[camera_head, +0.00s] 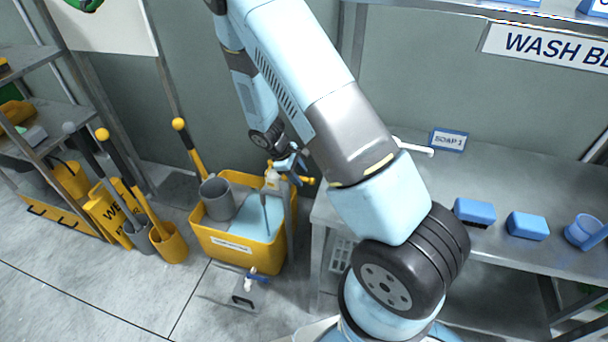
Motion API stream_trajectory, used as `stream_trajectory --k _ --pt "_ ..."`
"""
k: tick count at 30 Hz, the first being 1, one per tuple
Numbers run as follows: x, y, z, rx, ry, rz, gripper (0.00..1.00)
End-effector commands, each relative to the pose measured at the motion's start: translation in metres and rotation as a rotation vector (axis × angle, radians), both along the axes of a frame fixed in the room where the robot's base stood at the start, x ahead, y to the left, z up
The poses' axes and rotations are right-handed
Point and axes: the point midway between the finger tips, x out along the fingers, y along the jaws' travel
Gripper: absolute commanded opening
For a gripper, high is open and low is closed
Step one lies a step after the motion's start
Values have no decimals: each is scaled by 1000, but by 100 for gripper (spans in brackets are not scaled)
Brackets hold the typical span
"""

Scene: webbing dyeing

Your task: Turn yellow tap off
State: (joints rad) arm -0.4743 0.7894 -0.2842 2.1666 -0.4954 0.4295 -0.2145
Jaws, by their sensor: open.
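A yellow tap (308,181) shows in small part at the back right corner of a yellow tub (243,254), close to the wall. My arm reaches down over the tub from above. My gripper (290,166) is open, right at the tap and just above it. It hides part of the tap, so I cannot tell whether the jaws touch it or how the handle is turned.
The tub holds a grey jug (217,199), and a pale bottle (271,180) is at its back edge. A blue-and-white item (250,279) lies on the floor in front. A metal bench (500,190) with blue blocks (474,211) stands right. Yellow-handled tools (150,205) stand left.

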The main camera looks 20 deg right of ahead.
Motion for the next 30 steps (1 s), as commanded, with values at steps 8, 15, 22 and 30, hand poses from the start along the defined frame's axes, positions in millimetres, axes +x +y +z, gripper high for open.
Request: stream_trajectory --k 8,15,22,30 --pt "-1 -4 -8 0 0 0 45" --pt "-1 -4 -8 0 0 0 40" --pt "-1 -4 -8 0 0 0 18" --pt "-1 -4 -8 0 0 0 0"
